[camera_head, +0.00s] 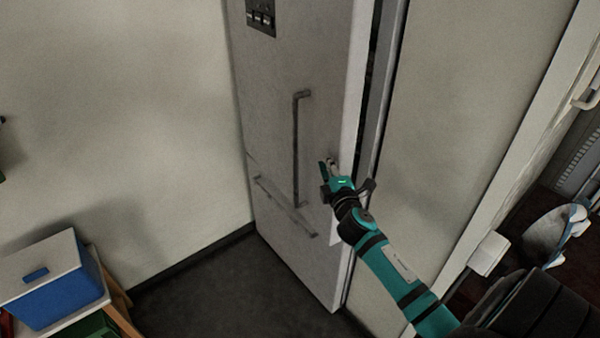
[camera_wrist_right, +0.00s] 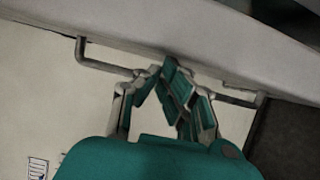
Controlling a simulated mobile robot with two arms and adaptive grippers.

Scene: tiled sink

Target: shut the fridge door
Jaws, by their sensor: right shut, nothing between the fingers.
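The fridge door (camera_head: 272,110) is tall and light grey, with a long vertical bar handle (camera_head: 296,150). A pale door edge and a dark gap (camera_head: 376,75) run along its right side, so the door looks slightly ajar. My right gripper (camera_head: 328,164) is shut and empty in front of the door, to the right of the handle. In the right wrist view its fingertips (camera_wrist_right: 170,68) come together near the handle bar (camera_wrist_right: 103,64), which passes partly hidden behind them. I cannot tell whether they touch the door. My left gripper is not in view.
A lower fridge front with its own bar handle (camera_head: 283,207) is below the door. A blue box with a white lid (camera_head: 58,290) stands on a wooden stand at lower left. Dark floor (camera_head: 225,290) is clear before the fridge. A wall (camera_head: 470,110) stands right of it.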

